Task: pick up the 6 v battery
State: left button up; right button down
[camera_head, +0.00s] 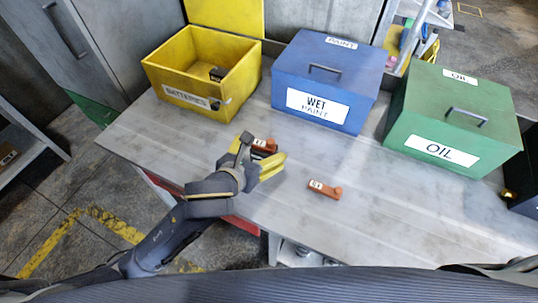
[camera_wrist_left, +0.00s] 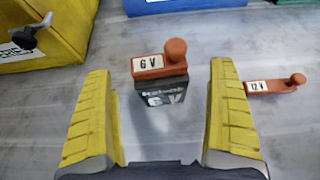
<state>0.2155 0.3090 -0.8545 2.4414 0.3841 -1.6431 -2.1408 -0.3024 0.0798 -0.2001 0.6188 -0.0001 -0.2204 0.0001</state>
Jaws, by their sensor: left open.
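The 6 V battery (camera_wrist_left: 165,100) has a dark body and an orange top with a round knob and a "6 V" label. In the head view its orange part (camera_head: 266,145) shows on the metal table just beyond my left gripper (camera_head: 262,163), which partly hides it. In the left wrist view my left gripper (camera_wrist_left: 160,80) is open, with one yellow finger on each side of the battery. Gaps show between the battery and both fingers. My right gripper is not in view.
An orange "12 V" piece (camera_head: 325,189) lies to the right on the table (camera_head: 390,200). Behind stand the open yellow batteries bin (camera_head: 180,98), the blue wet paint box (camera_head: 350,75) and the green oil box (camera_head: 410,110). The table between the bins and the gripper is mostly clear.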

aim_at(262, 150)
pick_arm(q)
jog(key=shift+x, duration=1.65)
jog(key=c, duration=1.7)
jog(key=shift+r, duration=0.1)
jog(key=shift+r, duration=0.15)
